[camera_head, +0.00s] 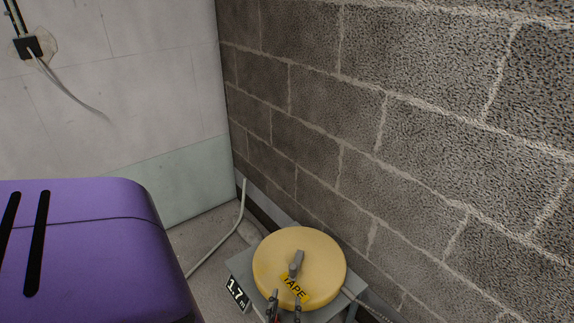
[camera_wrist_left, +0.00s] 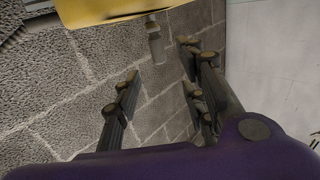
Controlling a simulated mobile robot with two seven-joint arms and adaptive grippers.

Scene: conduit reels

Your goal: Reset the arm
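A round yellow reel (camera_head: 275,262) with a TAPE label (camera_head: 295,288) sits on a grey stand (camera_head: 243,268) at the bottom of the head view. A grey crank handle (camera_head: 296,262) stands up from its top. My left gripper (camera_head: 285,300) is at the reel's near edge, and only its finger ends show. The left wrist view shows its fingers (camera_wrist_left: 162,95) spread apart with nothing between the tips. There, the yellow reel (camera_wrist_left: 110,10) and grey handle (camera_wrist_left: 155,45) are at the top, beyond the fingers and apart from them. My right gripper is in neither view.
A block wall (camera_head: 330,130) rises close behind and right of the reel. A pale conduit (camera_head: 225,235) runs along the floor to its left. A black outlet (camera_head: 28,47) with a hanging cable is on the pale wall. A sign reads 1.7 m (camera_head: 237,293).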

